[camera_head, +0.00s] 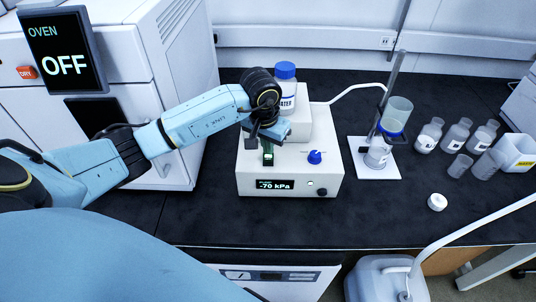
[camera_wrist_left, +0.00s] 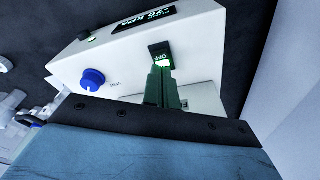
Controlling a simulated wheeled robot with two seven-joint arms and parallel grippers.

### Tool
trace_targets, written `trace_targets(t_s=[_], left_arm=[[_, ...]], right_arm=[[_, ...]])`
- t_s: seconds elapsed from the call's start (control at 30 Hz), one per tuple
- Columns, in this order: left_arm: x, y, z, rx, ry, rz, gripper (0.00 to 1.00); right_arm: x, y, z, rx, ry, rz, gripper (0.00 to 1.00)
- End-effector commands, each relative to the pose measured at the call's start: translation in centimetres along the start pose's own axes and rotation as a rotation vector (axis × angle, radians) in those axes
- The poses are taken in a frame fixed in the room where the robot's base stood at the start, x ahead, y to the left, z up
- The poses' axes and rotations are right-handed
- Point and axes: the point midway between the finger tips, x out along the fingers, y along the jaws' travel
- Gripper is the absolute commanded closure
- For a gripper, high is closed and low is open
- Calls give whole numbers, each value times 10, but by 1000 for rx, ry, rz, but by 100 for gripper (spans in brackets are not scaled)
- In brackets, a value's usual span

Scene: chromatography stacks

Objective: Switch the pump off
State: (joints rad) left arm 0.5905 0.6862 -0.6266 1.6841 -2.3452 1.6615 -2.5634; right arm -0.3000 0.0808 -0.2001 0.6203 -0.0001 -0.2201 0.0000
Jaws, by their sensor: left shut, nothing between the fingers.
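The pump (camera_head: 320,185) is a white box on the dark bench, and its front display (camera_head: 275,185) reads -70 kPa. A blue knob (camera_head: 315,157) sits on its top. My left gripper (camera_head: 267,156) is above the pump's top, left of the knob, with its fingers shut and empty. In the left wrist view the fingertips (camera_wrist_left: 162,72) are at a small dark switch (camera_wrist_left: 159,50) marked OFF, shown upside down. A lit greenish-white patch shows by the tips. The fingers hide part of the switch, and I cannot tell whether they touch it. My right gripper is not in view.
A blue-capped bottle (camera_head: 285,90) stands behind my left gripper. Right of the pump is a stand with a filter funnel (camera_head: 397,112); several bottles stand farther right. A white cap (camera_head: 437,202) lies on the bench. The oven display (camera_head: 63,50) reads OFF.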

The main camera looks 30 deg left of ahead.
Motion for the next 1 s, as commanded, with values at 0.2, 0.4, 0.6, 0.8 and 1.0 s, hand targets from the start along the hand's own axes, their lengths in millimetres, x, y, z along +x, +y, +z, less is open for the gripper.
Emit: trace_targets(t_s=[0.2, 0.4, 0.6, 0.8, 1.0], left_arm=[[0, 0, 0, 0, 0, 0, 100], [2, 0, 0, 0, 0, 0, 100], [5, 0, 1, 0, 0, 0, 100], [8, 0, 1, 0, 0, 0, 100], [10, 0, 2, 0, 0, -1, 100]], right_arm=[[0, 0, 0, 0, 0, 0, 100], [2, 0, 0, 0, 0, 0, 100], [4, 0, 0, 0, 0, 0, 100], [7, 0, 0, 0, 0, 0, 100], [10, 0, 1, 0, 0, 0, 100]])
